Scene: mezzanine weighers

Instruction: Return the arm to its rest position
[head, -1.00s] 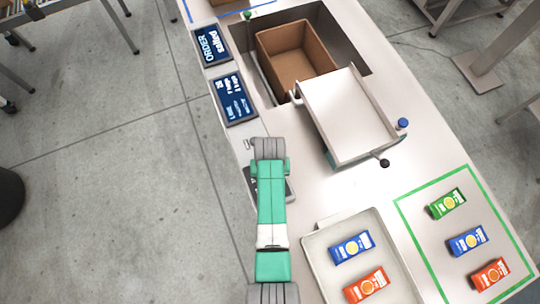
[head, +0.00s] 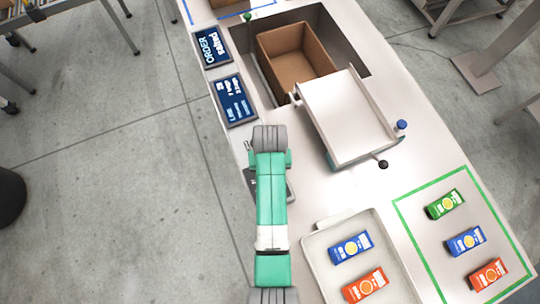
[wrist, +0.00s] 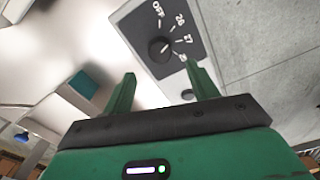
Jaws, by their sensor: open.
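My green arm (head: 271,200) reaches up from the bottom of the head view and ends over the left edge of the bench, beside a grey dial panel (head: 288,186) that it partly covers. My gripper (wrist: 160,88) shows in the wrist view with its two green fingers apart and nothing between them. Beyond the fingers is the dial panel (wrist: 188,22), with a black knob (wrist: 160,47) and the marks OFF, 26 and 27. In the head view the fingers are hidden by the arm.
A white tilting tray (head: 345,115) stands beside an open cardboard box (head: 296,55) in a bench recess. A pale tray (head: 325,240) holds a blue and an orange pack. A green outline (head: 420,252) surrounds three packs. Two order screens (head: 234,101) line the left edge.

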